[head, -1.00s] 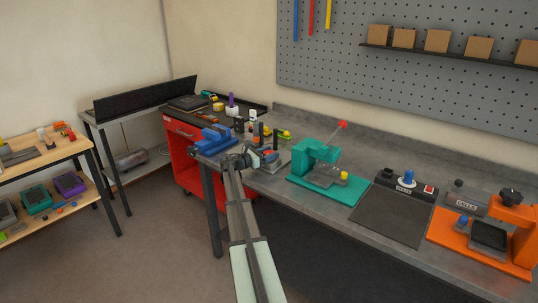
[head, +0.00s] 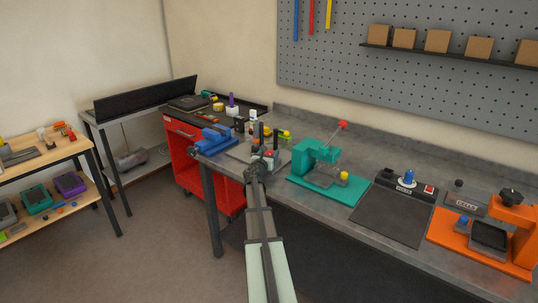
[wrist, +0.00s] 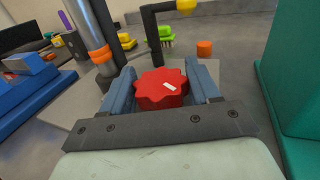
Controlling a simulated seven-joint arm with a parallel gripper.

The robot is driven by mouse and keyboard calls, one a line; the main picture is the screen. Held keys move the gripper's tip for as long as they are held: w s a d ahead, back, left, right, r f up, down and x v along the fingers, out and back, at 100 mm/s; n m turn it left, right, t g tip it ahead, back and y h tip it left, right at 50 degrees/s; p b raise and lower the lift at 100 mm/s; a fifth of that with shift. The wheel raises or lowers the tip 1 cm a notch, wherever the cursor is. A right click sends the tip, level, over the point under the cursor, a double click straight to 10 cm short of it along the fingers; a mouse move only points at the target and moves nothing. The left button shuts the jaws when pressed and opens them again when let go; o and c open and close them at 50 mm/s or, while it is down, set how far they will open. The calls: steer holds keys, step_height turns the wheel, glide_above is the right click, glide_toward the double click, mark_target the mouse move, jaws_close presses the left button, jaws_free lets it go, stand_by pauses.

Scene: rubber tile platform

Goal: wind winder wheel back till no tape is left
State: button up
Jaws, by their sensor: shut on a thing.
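I cannot make out any tape.
A blue vise-like tool (head: 214,139) stands to the left and a teal press (head: 318,160) close to the right. Small yellow and green pieces (wrist: 160,36) and an orange cylinder (wrist: 204,47) lie behind the wheel. Bare bench (wrist: 232,62) shows at the right.

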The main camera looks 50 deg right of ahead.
steer(key=shift+n+t+y, duration=0.4)
steer(key=shift+n+t, duration=0.2)
steer(key=shift+t, duration=0.2)
steer(key=shift+n+t, duration=0.3)
steer(key=shift+t, duration=0.2)
steer(key=o, duration=1)
steer(key=shift+c, duration=0.2)
steer(key=shift+a, duration=0.15)
steer(key=v, duration=1.3)
steer(key=shift+s+a+r, duration=0.2)
steer(key=shift+a+r, duration=0.05)
